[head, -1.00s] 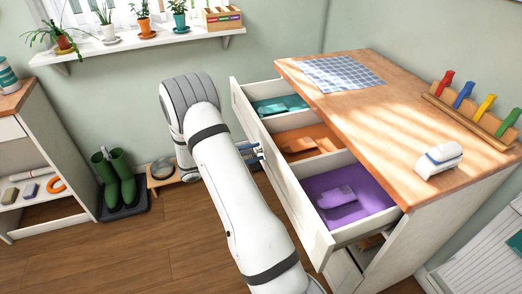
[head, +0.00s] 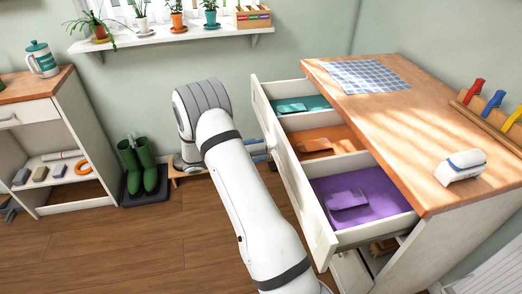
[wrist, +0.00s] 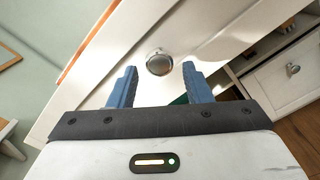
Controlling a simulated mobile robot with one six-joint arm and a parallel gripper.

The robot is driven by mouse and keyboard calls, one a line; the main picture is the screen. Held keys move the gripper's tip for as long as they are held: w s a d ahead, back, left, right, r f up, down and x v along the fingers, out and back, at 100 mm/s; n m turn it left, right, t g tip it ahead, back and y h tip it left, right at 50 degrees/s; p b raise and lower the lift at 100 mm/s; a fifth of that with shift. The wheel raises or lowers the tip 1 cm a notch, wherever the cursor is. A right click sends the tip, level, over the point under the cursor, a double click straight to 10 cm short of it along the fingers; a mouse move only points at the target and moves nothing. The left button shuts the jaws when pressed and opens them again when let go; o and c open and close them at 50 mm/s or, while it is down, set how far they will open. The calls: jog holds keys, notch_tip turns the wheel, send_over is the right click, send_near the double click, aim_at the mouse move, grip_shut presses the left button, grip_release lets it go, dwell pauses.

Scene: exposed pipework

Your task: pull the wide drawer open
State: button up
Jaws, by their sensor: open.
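The wide drawer (head: 298,187) of the wood-topped cabinet stands pulled out, its white front facing my arm. Inside are teal (head: 303,104), orange (head: 325,142) and purple (head: 362,193) compartments, each with a folded item of like colour. My gripper (head: 264,150) is at the outer side of the drawer front, partly hidden by my arm. In the wrist view my gripper (wrist: 159,68) is open, with blue fingers apart. The round metal knob (wrist: 159,63) of the drawer front shows between and just beyond the fingertips; I cannot tell whether they touch it.
The cabinet top (head: 410,125) holds a checked cloth (head: 363,78), a white device (head: 460,167) and a tool rack. Green boots (head: 140,168) and a low wooden stand are behind my arm. A shelf unit (head: 60,145) is at the left. Wooden floor is clear at the lower left.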

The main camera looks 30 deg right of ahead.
jog(key=shift+o, duration=0.7)
jog(key=v, duration=0.7)
jog(key=shift+a, duration=0.4)
